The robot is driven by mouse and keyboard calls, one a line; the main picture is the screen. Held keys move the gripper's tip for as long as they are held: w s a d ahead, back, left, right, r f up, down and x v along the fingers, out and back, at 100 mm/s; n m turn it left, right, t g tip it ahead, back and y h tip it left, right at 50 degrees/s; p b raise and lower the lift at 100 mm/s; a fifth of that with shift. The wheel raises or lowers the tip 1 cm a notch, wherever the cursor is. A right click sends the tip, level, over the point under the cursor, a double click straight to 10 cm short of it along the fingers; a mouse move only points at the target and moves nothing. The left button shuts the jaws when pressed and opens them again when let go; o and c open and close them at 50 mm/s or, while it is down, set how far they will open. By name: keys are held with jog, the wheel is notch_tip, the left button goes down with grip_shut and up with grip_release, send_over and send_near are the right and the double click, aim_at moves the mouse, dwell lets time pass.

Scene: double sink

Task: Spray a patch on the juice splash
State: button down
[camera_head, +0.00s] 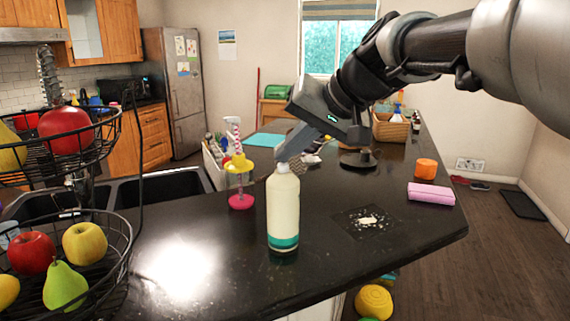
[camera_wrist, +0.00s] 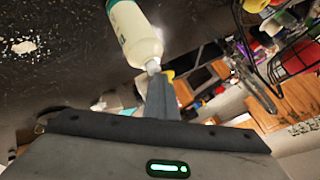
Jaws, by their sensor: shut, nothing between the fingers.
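My gripper (camera_head: 281,157) is shut and empty, its fingers angled down to the top of a cream bottle (camera_head: 283,208) with a teal base. The bottle stands upright on the dark counter. In the wrist view the shut fingers (camera_wrist: 156,72) meet the small top of the bottle (camera_wrist: 136,32); I cannot tell whether they touch or press it. A pale, speckled splash (camera_head: 369,221) lies on a dark square patch of counter to the right of the bottle. White specks (camera_wrist: 28,40) also show at the upper left of the wrist view.
A yellow-and-pink dispenser (camera_head: 240,182) stands left of the bottle, near the sink (camera_head: 160,188). A wire fruit basket (camera_head: 115,270) fills the left edge. The counter's front is clear.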

aim_at(288, 173)
jog(key=shift+f, duration=0.25)
jog(key=shift+r, duration=0.25)
dwell(0.3)
notch_tip(288, 173, up, 6)
jog(key=p, duration=0.5)
jog(key=shift+r, duration=0.15)
dwell(0.4)
jog(key=s+d+f+h+p, duration=0.2)
jog(key=s+d+f+p, duration=0.1)
jog(key=s, duration=0.4)
jog(key=s+d+f+h+p, duration=0.2)
jog(key=s+d+f+p, duration=0.1)
jog(key=s+d, duration=0.3)
jog(key=s+d+f+g+h+p, duration=0.1)
jog(key=s+d+f+h+p, duration=0.1)
jog(key=s, duration=0.7)
jog(key=shift+d+f+h+p, duration=0.4)
jog(key=shift+d+f, duration=0.4)
jog(key=shift+d, duration=0.4)
